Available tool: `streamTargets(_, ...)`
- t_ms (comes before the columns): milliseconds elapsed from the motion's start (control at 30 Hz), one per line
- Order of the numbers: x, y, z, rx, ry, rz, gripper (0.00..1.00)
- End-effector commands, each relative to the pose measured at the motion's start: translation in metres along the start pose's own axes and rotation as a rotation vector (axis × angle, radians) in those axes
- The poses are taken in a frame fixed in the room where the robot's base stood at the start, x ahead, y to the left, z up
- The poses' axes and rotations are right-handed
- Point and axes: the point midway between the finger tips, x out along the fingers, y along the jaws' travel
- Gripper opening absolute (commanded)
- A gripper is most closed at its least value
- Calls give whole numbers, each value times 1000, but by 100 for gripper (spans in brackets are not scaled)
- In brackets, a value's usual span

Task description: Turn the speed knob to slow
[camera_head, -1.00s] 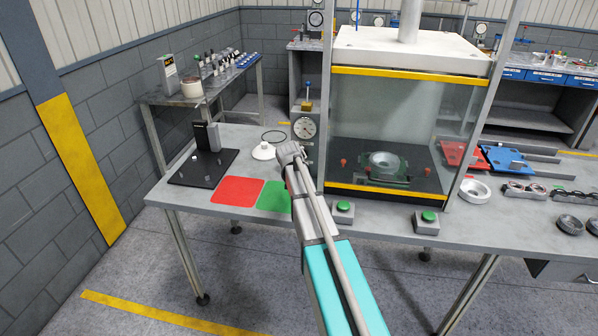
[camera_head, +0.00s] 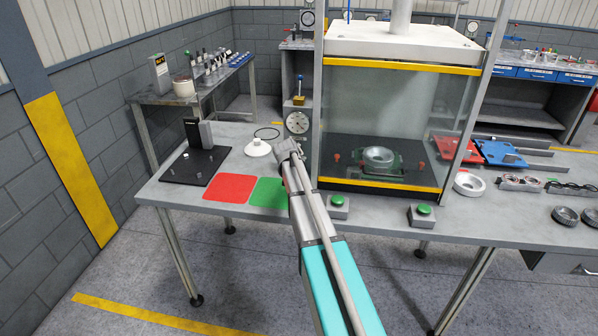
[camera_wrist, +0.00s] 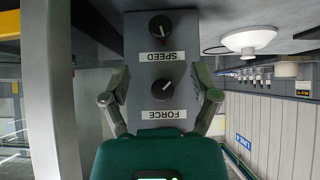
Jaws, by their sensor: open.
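The wrist view is upside down. The speed knob (camera_wrist: 161,28), black and round, is on a grey control box (camera_wrist: 140,70), with its SPEED label (camera_wrist: 162,57) below it in the picture. Its mark appears to point down in the picture, but it is small. A similar force knob (camera_wrist: 162,89) sits nearer my gripper, above the FORCE label (camera_wrist: 162,116). My gripper (camera_wrist: 160,84) is open, its fingers on either side of the force knob's position, with nothing between them that I can tell is touched.
A glass-fronted press (camera_head: 395,120) stands right of my arm, its grey post (camera_wrist: 65,90) close by in the wrist view. A white domed part (camera_head: 258,148), red mat (camera_head: 229,188) and green mat (camera_head: 268,193) lie left.

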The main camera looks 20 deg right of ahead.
Motion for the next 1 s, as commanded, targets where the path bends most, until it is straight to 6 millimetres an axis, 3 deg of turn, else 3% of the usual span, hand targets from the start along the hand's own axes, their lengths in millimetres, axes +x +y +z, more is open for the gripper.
streamTargets(600,70,1,1,1,0,1,78)
streamTargets(1000,93,2,0,2,0,1,78)
